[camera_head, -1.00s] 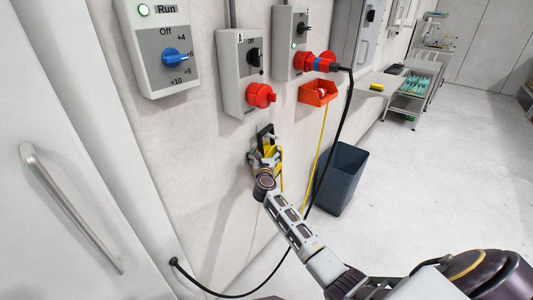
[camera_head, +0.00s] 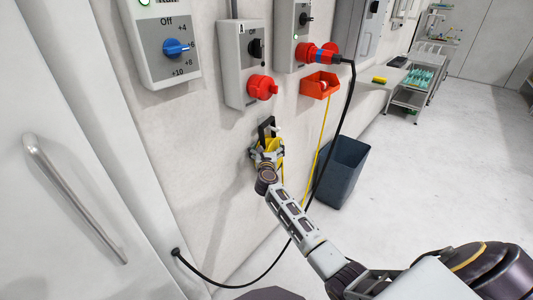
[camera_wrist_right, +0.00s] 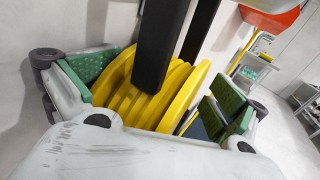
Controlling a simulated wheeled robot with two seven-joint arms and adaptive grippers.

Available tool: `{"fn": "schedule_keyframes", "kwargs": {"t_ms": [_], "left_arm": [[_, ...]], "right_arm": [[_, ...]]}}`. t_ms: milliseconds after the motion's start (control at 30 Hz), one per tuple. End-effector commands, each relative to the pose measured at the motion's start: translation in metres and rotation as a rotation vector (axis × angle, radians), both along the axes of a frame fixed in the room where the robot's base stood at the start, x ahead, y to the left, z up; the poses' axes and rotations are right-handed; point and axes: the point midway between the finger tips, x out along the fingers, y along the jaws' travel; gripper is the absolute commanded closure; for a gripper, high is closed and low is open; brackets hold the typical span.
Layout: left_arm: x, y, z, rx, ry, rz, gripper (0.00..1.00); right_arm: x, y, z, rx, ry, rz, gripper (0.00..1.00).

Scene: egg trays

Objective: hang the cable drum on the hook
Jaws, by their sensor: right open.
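The yellow cable drum (camera_head: 274,147) is at the wall by the black hook (camera_head: 264,128), partly hidden by my right gripper (camera_head: 266,156). In the right wrist view, the ribbed yellow drum (camera_wrist_right: 160,90) lies between the open green-padded fingers of my right gripper (camera_wrist_right: 160,88). A gap shows between the drum and the right-hand finger; the left-hand pad is close to the drum, and contact is unclear. One black bar of the hook (camera_wrist_right: 158,45) crosses in front of the drum and another passes behind it. Whether the hook bears the drum's weight is hidden. My left gripper is out of view.
Switch boxes (camera_head: 245,62) and an orange bin (camera_head: 319,84) are on the wall above. A black cable (camera_head: 343,120) hangs from a red plug, and a yellow cable (camera_head: 321,146) hangs nearby. A dark waste bin (camera_head: 341,173) stands to the right.

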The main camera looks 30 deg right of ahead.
Motion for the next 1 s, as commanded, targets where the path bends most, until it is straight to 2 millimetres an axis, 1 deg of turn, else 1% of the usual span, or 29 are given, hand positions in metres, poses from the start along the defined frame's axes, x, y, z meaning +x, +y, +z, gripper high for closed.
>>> {"fn": "schedule_keyframes", "kwargs": {"t_ms": [267,1000], "left_arm": [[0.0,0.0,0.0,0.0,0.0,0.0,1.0],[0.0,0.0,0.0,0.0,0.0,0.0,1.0]], "right_arm": [[-0.011,0.008,0.001,0.001,-0.003,0.003,0.0],[-0.075,0.041,0.002,0.001,-0.003,0.001,0.0]]}}
